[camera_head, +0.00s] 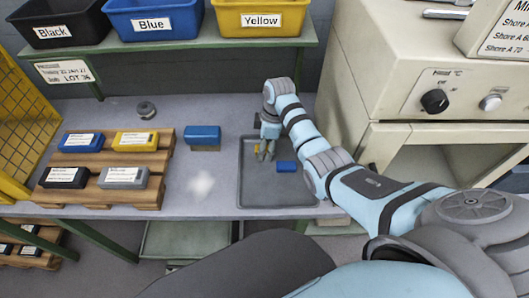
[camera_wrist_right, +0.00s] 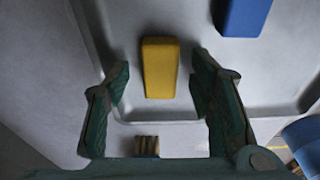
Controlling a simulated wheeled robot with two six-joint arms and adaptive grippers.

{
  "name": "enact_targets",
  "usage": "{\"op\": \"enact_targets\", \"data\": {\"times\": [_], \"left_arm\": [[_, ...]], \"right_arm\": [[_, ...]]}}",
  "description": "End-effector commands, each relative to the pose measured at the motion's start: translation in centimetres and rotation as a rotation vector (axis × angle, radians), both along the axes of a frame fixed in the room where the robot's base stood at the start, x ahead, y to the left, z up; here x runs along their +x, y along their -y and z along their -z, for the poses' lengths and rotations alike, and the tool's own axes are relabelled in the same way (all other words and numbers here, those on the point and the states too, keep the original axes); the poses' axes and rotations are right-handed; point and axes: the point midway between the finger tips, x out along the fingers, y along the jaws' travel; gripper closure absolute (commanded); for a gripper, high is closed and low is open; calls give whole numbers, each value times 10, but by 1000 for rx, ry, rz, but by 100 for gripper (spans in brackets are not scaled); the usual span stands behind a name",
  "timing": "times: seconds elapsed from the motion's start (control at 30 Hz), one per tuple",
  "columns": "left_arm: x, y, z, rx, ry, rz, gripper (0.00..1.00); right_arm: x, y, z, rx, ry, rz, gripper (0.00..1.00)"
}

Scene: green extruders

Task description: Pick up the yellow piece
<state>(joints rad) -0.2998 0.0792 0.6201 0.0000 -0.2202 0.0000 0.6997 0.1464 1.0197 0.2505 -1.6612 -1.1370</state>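The yellow piece (camera_wrist_right: 160,67) is a small block lying in the grey metal tray (camera_wrist_right: 110,22), near one rim. In the head view it shows only as a small yellow patch (camera_head: 257,148) beside the fingers. My right gripper (camera_wrist_right: 162,80) is open, with one finger on each side of the yellow piece and a gap visible on both sides. In the head view my right gripper (camera_head: 266,154) points down over the tray (camera_head: 262,195). My left gripper is not in view.
A blue piece (camera_head: 286,166) lies in the tray close to the right gripper. Left of the tray are a blue block (camera_head: 203,133) and wooden racks (camera_head: 95,198) with labelled blocks. Black, blue and yellow bins (camera_head: 262,18) stand on the shelf above. A beige machine (camera_head: 400,70) stands right.

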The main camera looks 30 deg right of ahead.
Motion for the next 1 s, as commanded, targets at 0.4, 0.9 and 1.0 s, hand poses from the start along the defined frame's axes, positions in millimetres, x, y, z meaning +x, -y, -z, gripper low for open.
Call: {"op": "enact_targets", "data": {"times": [0.4,0.9,1.0], "left_arm": [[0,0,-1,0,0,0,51],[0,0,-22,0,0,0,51],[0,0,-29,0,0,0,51]], "right_arm": [[0,0,-1,0,0,0,100],[2,1,-74,0,6,0,100],[2,0,-116,-1,8,0,100]]}}
